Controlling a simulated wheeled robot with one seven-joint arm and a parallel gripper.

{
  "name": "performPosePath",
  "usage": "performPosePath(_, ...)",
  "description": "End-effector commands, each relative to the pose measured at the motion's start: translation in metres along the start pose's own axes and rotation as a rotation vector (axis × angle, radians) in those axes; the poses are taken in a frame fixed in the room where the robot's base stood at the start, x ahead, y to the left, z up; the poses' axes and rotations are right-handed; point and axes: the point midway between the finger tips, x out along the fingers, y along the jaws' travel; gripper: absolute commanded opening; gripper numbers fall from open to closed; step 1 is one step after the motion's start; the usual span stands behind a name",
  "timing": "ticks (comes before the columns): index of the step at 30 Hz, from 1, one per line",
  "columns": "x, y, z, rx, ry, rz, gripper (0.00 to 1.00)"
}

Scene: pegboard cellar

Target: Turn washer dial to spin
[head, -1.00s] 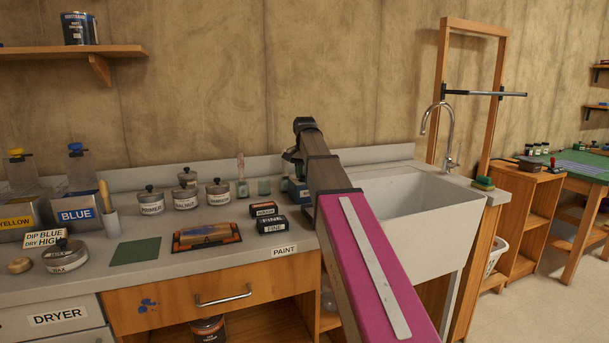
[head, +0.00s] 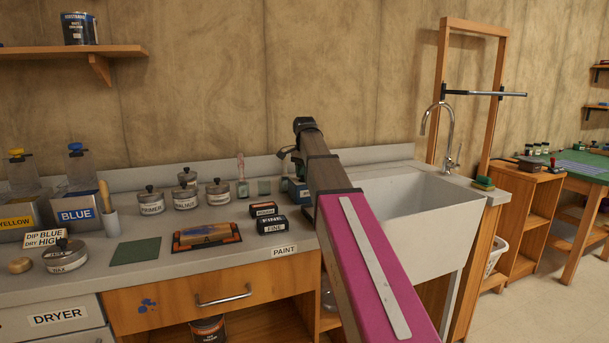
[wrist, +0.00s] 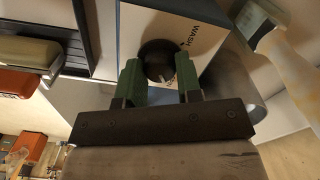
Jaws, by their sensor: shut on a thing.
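The washer (wrist: 195,30) is a small box with a pale front panel and blue sides, lettered "WASH" by its dial. Its round black dial (wrist: 158,60) carries a light pointer mark toward the lower right in the wrist view. My gripper (wrist: 160,75) has its two green fingers on either side of the dial, shut on it. In the head view, the blue washer (head: 296,188) stands on the counter by the sink, mostly hidden behind my arm. The fingertips and dial cannot be made out there.
A brush or bottle-like item (wrist: 275,40) is close beside the washer in the wrist view. The sink (head: 400,200) is right of the washer.

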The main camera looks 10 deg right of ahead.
Motion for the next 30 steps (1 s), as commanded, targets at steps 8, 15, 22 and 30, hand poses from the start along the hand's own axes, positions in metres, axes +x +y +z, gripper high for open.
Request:
performPosePath(8, 0.000, 0.000, 0.000, 0.000, 0.000, 0.000, 0.58)
performPosePath(15, -0.002, 0.000, 0.000, 0.000, 0.000, 0.000, 0.58)
performPosePath(22, -0.030, -0.001, -0.001, 0.000, 0.001, -0.002, 0.58)
performPosePath(30, -0.080, -0.001, -0.001, 0.000, 0.002, -0.002, 0.58)
